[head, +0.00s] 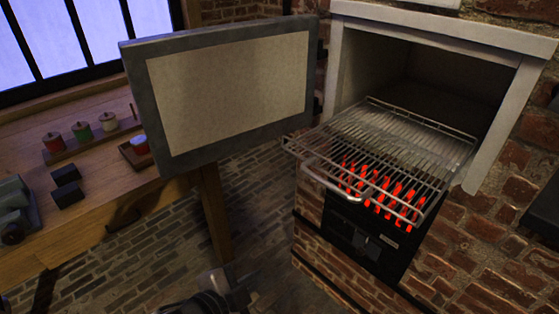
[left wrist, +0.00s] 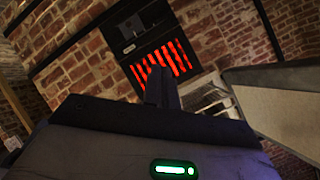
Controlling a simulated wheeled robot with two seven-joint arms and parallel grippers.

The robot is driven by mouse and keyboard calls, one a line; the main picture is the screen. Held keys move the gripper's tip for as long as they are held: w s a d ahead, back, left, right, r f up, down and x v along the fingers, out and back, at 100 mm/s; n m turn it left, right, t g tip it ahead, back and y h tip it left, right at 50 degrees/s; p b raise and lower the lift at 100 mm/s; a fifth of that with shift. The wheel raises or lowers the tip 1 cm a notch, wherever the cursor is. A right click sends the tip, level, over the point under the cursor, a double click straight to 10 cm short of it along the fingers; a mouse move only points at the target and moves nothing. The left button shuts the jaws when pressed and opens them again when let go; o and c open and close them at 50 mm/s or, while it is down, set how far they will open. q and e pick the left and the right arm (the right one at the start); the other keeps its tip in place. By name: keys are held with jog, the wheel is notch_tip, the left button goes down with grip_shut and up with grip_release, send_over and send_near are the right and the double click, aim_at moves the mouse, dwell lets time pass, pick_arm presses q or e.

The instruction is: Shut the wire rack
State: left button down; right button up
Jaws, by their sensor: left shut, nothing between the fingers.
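The wire rack (head: 395,145) is slid out of the white-framed oven opening (head: 430,65) and juts forward over the glowing red grate below. A rounded handle bar (head: 365,198) runs along its front. In the left wrist view part of the rack (left wrist: 205,98) shows right of the fingers. My left gripper (head: 225,283) is low at the bottom of the head view, left of and apart from the rack. Its fingers (left wrist: 161,88) are together and empty. My right gripper is not in view.
The grey-framed oven door (head: 225,90) stands swung open left of the opening. A red-glowing heater (head: 385,190) sits in the brickwork under the rack. A wooden bench (head: 110,190) with battery jars (head: 82,131) stands at left. The brick floor between bench and oven is clear.

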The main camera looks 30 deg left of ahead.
pick_arm(q)
jog(key=w+a+r+m+t+b, duration=0.1)
jog(key=w+a+r+m+t, duration=0.25)
jog(key=r+m, duration=0.6)
jog(key=m+t+h+b, duration=0.15)
jog(key=m+h, duration=0.25)
jog(key=m, duration=1.5)
send_near(308, 158)
jog(key=p+x, duration=0.1)
jog(key=x, duration=0.1)
jog(key=p+x, duration=0.1)
jog(key=x, duration=0.2)
jog(key=shift+w+d+r+p, duration=0.1)
jog(key=shift+w+r+p, duration=0.15)
jog(key=shift+p, duration=0.1)
jog(key=shift+w+d+f, duration=0.1)
jog(key=shift+w+d, duration=0.15)
jog(key=shift+w, duration=0.35)
jog(key=shift+w, duration=0.15)
